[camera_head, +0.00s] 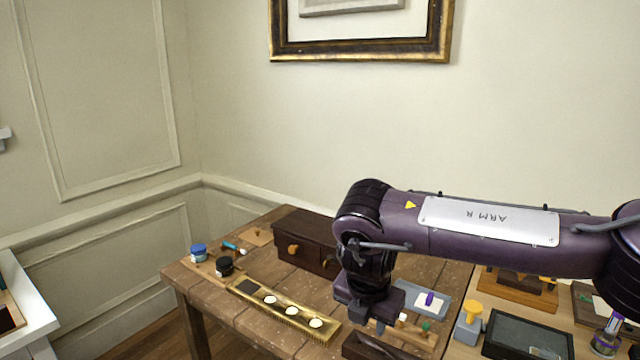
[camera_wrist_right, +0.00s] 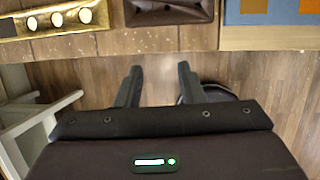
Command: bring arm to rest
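My right arm, marked ARM R, reaches in from the right in the head view. It bends down at a dark joint, and its lower end is in front of the wooden table (camera_head: 206,284). The fingertips cannot be made out there. In the right wrist view my right gripper (camera_wrist_right: 158,78) has its two dark fingers apart. Nothing is between them but floor, just off the table's front edge. My left gripper is not in view.
On the table are a brass strip (camera_head: 250,299) with pale discs, a dark drawer box (camera_head: 292,236), a blue-lidded jar (camera_head: 199,253) and a black-lidded jar (camera_head: 225,266). A dark tray (camera_head: 525,338) and a yellow-knobbed stamp (camera_head: 469,322) lie right. A white table (camera_head: 23,295) stands left.

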